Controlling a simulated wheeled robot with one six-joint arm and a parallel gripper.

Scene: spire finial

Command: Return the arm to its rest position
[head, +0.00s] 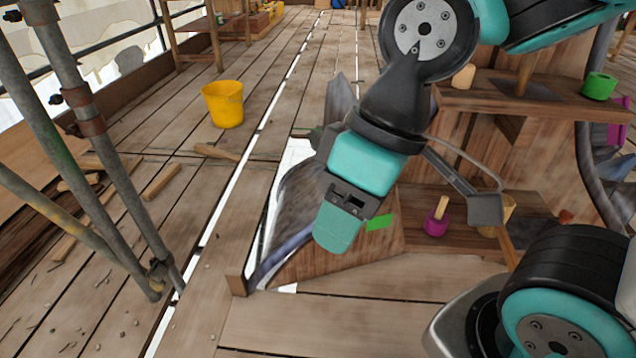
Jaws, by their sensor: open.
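My gripper (340,228) hangs from my arm near the middle of the head view, pointing down over the dark curved edge of the wooden structure. Its teal and dark housing shows, but the gap between the fingers is hard to make out. I see nothing held in it. A small flat green piece (380,222) shows just right of the gripper; I cannot tell whether they touch. A magenta piece with a wooden peg (436,218) stands on the lower wooden shelf. A green ring-like piece (600,86) sits on the upper shelf (480,101).
Scaffold poles (75,110) stand at the left. A yellow bucket (224,104) and loose wood offcuts (161,182) lie on the plank floor. A grey hinged metal part (485,208) is right of the gripper. A magenta piece (617,133) is at the right edge.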

